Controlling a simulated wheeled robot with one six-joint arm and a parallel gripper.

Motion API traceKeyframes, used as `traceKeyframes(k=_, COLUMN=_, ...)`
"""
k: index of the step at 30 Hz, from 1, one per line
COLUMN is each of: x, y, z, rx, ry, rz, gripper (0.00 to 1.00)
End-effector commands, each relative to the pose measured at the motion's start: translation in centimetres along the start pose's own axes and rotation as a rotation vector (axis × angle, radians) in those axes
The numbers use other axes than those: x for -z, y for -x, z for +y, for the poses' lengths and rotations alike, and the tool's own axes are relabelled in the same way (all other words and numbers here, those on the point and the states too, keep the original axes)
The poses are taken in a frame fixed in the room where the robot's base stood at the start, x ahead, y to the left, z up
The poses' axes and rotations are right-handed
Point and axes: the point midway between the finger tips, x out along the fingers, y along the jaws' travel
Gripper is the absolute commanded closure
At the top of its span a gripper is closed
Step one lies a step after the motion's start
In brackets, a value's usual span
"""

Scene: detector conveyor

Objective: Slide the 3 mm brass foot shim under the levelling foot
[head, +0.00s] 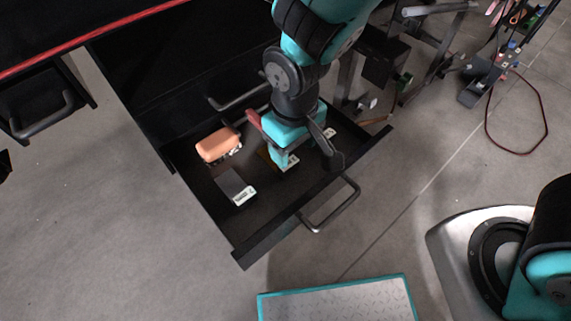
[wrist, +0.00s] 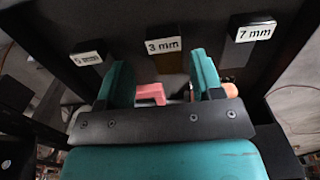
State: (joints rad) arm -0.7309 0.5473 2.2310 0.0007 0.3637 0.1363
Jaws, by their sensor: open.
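The 3 mm brass shim (wrist: 173,64) lies in the open drawer with its white "3 mm" label (wrist: 164,46) at one end. It shows between the fingers of my gripper (wrist: 161,72) in the wrist view. In the head view the brass shim (head: 265,158) is mostly hidden by my gripper (head: 284,152), which is over the drawer. My gripper is open, with nothing seen clamped in it; I cannot tell whether the fingers touch the shim. I cannot make out the levelling foot in either view.
The grey 7 mm shim (head: 231,182) lies to the left in the drawer (head: 250,246), near a salmon-coloured block (head: 218,145). Another labelled piece (head: 330,133) lies to the right. The drawer's front and handle (head: 333,209) stand close by. A workbench (head: 130,38) is behind.

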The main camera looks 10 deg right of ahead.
Motion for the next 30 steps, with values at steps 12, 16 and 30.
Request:
traceKeyframes(k=12, x=0.1, y=-4.7, z=-0.3, rx=0.0, ry=0.001, rz=-0.003, gripper=0.39)
traceKeyframes(k=16, x=0.2, y=-6.4, z=-0.3, rx=0.0, ry=0.0, rz=-0.002, gripper=0.39)
traceKeyframes(k=30, x=0.3, y=-6.8, z=-0.3, rx=0.001, ry=0.0, rz=0.001, gripper=0.76)
